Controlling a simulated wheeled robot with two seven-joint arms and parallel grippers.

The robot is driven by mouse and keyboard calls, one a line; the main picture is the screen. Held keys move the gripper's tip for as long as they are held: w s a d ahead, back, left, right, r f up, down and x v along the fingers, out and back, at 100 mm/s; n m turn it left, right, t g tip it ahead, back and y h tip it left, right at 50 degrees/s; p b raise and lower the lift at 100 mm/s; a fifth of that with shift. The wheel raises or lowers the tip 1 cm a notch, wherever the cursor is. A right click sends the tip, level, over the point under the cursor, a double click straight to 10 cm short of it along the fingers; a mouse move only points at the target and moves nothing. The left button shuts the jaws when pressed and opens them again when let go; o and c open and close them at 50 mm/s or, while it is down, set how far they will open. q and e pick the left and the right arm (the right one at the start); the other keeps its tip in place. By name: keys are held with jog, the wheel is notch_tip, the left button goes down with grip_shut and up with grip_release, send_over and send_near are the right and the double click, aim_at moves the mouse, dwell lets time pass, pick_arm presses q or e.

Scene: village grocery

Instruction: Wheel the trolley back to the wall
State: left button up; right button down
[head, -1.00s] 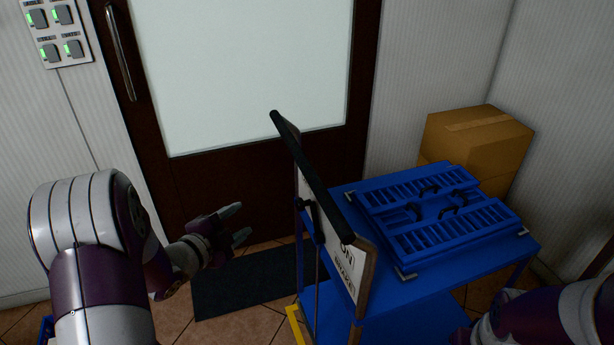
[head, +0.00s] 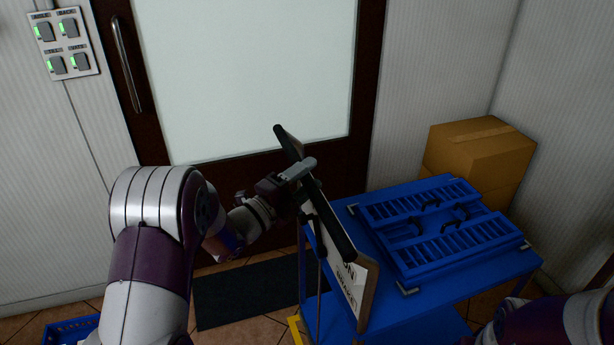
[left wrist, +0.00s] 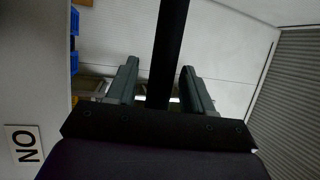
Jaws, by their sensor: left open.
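The blue trolley (head: 460,293) stands right of centre in the head view, with a folded blue crate (head: 440,225) lying on its top shelf. Its black push handle (head: 335,222) runs along the near left end above a white sign panel (head: 345,279). My left gripper (head: 307,172) is at the handle bar. In the left wrist view the black bar (left wrist: 168,45) passes between the two open fingers (left wrist: 159,88), with gaps on both sides. My right arm shows at the lower right of the head view; its gripper is out of the frame.
Cardboard boxes (head: 478,155) are stacked in the corner behind the trolley. A door (head: 245,80) with a pale pane and a dark mat (head: 250,294) are ahead. A switch panel (head: 64,45) is on the left wall. A blue crate (head: 70,331) shows at the lower left.

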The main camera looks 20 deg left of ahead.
pick_arm(q)
grip_shut()
jog(key=shift+w+d, duration=0.1)
jog(key=shift+d, duration=0.05)
